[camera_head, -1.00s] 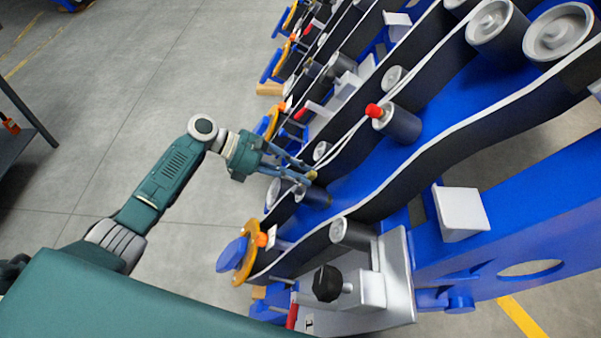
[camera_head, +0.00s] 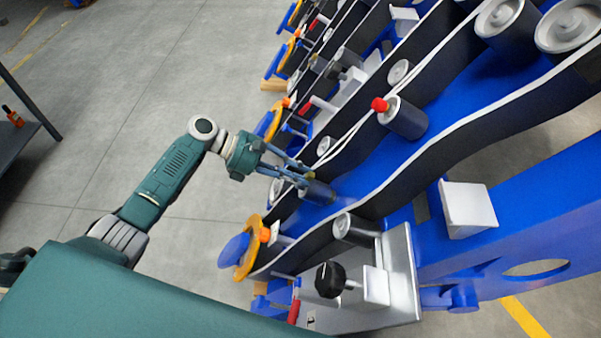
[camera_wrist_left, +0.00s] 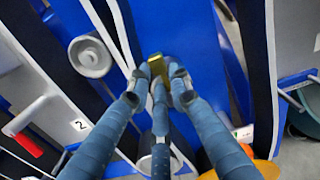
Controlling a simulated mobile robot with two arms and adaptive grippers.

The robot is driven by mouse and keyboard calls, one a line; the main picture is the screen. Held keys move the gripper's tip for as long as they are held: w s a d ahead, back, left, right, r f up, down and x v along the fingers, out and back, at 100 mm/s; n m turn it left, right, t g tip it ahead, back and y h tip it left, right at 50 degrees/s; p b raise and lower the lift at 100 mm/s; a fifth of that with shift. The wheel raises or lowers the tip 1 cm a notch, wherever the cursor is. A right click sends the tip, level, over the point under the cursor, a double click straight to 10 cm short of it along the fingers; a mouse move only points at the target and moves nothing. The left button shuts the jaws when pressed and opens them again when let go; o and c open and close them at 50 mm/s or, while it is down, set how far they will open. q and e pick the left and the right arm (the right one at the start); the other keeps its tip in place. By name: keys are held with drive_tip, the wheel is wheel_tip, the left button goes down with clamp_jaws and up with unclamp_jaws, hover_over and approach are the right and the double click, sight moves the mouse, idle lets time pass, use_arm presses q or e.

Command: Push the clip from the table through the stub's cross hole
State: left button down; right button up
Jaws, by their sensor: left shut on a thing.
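My left gripper (camera_head: 304,181) reaches in from the left over the near end of the harvester chassis. In the left wrist view its fingers (camera_wrist_left: 158,76) are closed around a small gold-yellow piece, which looks like the clip (camera_wrist_left: 157,66). The clip's far end sticks out past the fingertips, above a blue surface. In the head view the clip is too small and too covered by the fingers to make out. A dark roller-like cylinder (camera_head: 320,193) lies right beside the fingertips. I cannot tell which part is the stub, and no cross hole shows. My right gripper is out of view.
Black side walls with pale edges run along the blue chassis. A red-tipped roller (camera_head: 407,119), an orange ring (camera_head: 246,262) and a black knob (camera_head: 330,279) stand around the gripper. A grey shelf (camera_head: 22,130) is at the far left. Open floor lies left of the chassis.

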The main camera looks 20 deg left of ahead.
use_arm(q)
drive_tip(key=shift+a+f, duration=0.15)
drive_tip(key=shift+f, duration=0.15)
drive_tip(key=c, duration=1.6)
unclamp_jaws()
drive_tip(key=shift+o, duration=0.4)
drive_tip(key=shift+s, duration=0.1)
drive_tip(key=shift+f, duration=0.1)
drive_tip(key=v, duration=1.2)
drive_tip(key=shift+r, duration=0.3)
